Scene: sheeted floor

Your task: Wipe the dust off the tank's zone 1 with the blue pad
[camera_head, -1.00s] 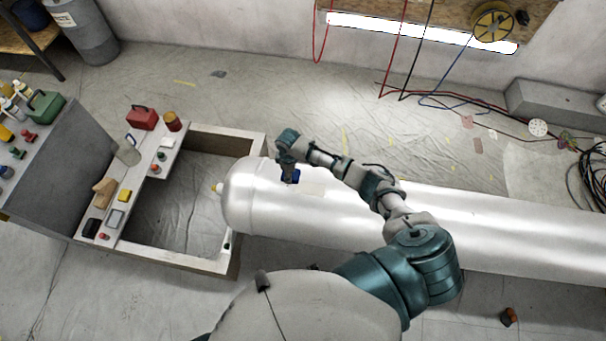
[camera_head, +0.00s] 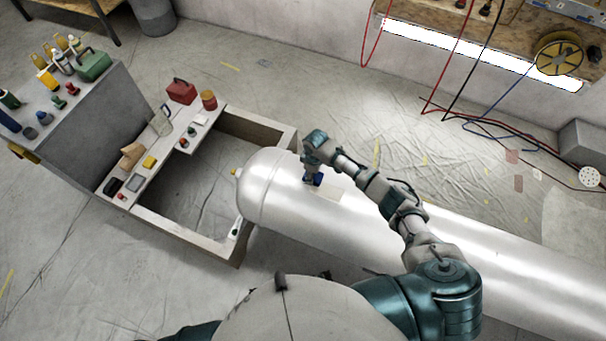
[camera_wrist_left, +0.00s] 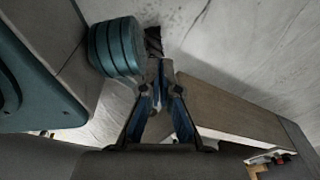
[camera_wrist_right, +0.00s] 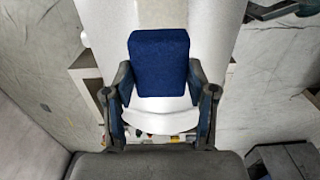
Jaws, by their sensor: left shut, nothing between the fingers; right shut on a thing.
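The white tank (camera_head: 268,192) lies on its side across the head view, its rounded end to the left. A pale beige patch (camera_head: 335,195) shows on its upper surface. My right gripper (camera_wrist_right: 160,80) is shut on the blue pad (camera_wrist_right: 158,62), which shows between and beyond its fingertips. In the head view the pad (camera_head: 317,180) is at the tank's top, beside the patch's left edge; I cannot tell whether it touches. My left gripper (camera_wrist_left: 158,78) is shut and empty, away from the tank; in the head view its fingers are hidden. No zone marking is readable.
A grey frame (camera_head: 190,248) with an open middle stands left of the tank, holding a red box (camera_head: 181,91) and small items. A grey cabinet (camera_head: 95,125) with bottles is farther left. Cables (camera_head: 490,123) lie at the back right. Sheeted floor behind the tank is mostly clear.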

